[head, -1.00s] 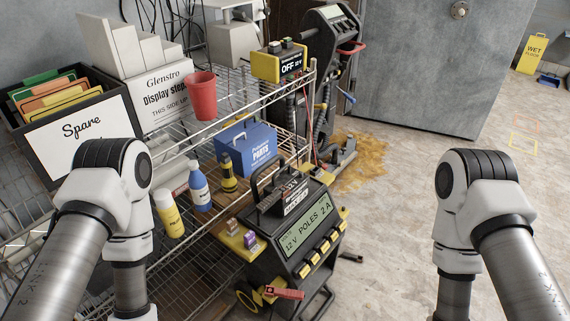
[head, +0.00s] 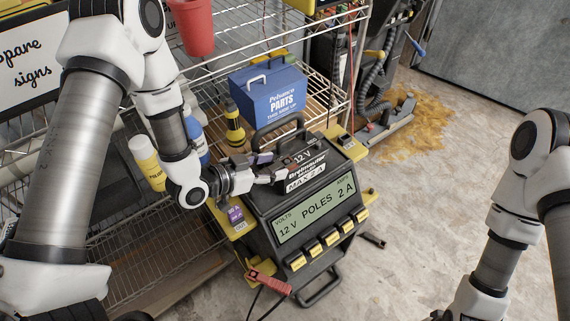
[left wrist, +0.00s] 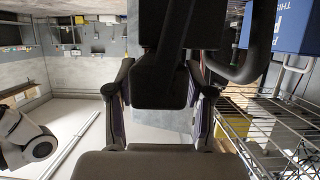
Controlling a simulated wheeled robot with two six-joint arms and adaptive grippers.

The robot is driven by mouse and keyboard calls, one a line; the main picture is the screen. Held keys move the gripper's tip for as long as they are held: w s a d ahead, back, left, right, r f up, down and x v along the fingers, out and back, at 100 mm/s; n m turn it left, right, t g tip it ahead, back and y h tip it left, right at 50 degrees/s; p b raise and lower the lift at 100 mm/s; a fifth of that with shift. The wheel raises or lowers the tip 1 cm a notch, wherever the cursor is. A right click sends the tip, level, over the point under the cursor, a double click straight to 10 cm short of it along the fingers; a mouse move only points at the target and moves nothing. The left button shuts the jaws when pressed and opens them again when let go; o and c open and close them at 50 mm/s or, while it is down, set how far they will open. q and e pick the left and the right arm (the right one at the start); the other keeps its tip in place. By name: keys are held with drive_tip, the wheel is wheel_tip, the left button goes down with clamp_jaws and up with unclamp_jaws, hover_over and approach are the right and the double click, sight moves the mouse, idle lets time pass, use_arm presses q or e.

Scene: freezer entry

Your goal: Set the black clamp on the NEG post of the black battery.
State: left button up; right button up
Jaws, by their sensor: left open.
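The black battery (head: 303,172), marked 12 V, sits on top of the charger (head: 310,215). My left gripper (head: 274,168) is open at the battery's left upper side, with its fingers pointing right. In the left wrist view my left gripper (left wrist: 163,78) has its fingers apart, with a dark block between them in the picture. I cannot tell whether they touch it. A black clamp (head: 374,240) shows low, right of the charger. The red clamp (head: 268,282) is at the charger's lower front left. The NEG post is not clear. My right gripper is out of view.
A wire shelf (head: 130,262) stands at left, with a blue parts box (head: 268,92), a yellow and black flashlight (head: 234,123) and a polish bottle (head: 146,163). A brown spill (head: 405,128) lies on the floor behind right.

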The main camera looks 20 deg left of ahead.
use_arm(q)
drive_tip(key=shift+w+d+f, duration=0.1)
drive_tip(key=shift+w+d, duration=0.2)
drive_tip(key=shift+d, duration=0.1)
drive_tip(key=shift+a, duration=0.1)
drive_tip(key=c, duration=0.3)
clamp_jaws()
